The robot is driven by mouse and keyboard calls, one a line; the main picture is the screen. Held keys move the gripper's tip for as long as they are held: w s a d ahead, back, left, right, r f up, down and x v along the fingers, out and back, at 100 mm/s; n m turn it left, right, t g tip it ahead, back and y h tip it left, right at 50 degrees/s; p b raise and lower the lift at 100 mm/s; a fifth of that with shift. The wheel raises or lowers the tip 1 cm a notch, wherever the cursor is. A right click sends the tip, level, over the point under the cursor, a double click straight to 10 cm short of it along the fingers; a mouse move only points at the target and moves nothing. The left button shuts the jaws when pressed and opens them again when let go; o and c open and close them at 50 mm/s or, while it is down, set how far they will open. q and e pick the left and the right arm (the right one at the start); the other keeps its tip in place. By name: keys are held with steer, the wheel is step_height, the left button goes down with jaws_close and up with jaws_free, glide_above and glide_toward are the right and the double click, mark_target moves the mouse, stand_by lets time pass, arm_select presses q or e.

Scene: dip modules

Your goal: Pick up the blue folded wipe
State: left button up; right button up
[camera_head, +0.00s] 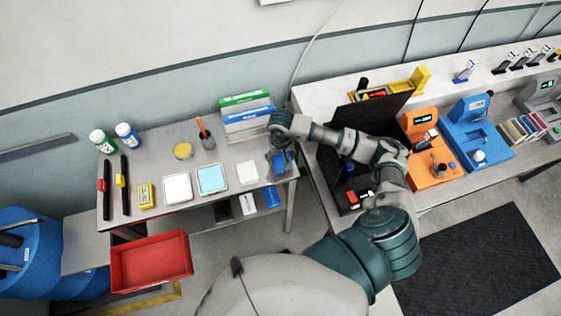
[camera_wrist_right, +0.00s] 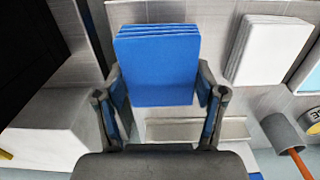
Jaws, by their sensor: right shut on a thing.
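The blue folded wipe (camera_wrist_right: 157,65) is a stack of flat blue layers. In the right wrist view it sits between the two fingers of my right gripper (camera_wrist_right: 160,88), which is shut on it. In the head view my right gripper (camera_head: 281,152) is over the right end of the grey table (camera_head: 150,165), and the blue wipe (camera_head: 278,165) shows at its fingers. I cannot tell whether the wipe still touches the table. My left gripper is not in view.
A white folded wipe (camera_head: 247,171) lies to the left, with a blue-topped tray (camera_head: 212,179) beyond it. Green and blue boxes (camera_head: 246,110) and a grey cup (camera_head: 207,140) stand behind. A red bin (camera_head: 150,262) is in front. Orange and blue machines stand on the right bench.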

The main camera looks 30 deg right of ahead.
steer(key=s+a+b, duration=0.1)
steer(key=s+b, duration=0.1)
steer(key=s, duration=0.6)
steer(key=s+a+r+b, duration=0.1)
steer(key=s+a, duration=0.1)
steer(key=s, duration=0.5)
steer(key=shift+s+r+b, duration=0.3)
steer(key=shift+s+b, duration=0.1)
steer(key=shift+o, duration=0.4)
steer(key=shift+a, duration=0.1)
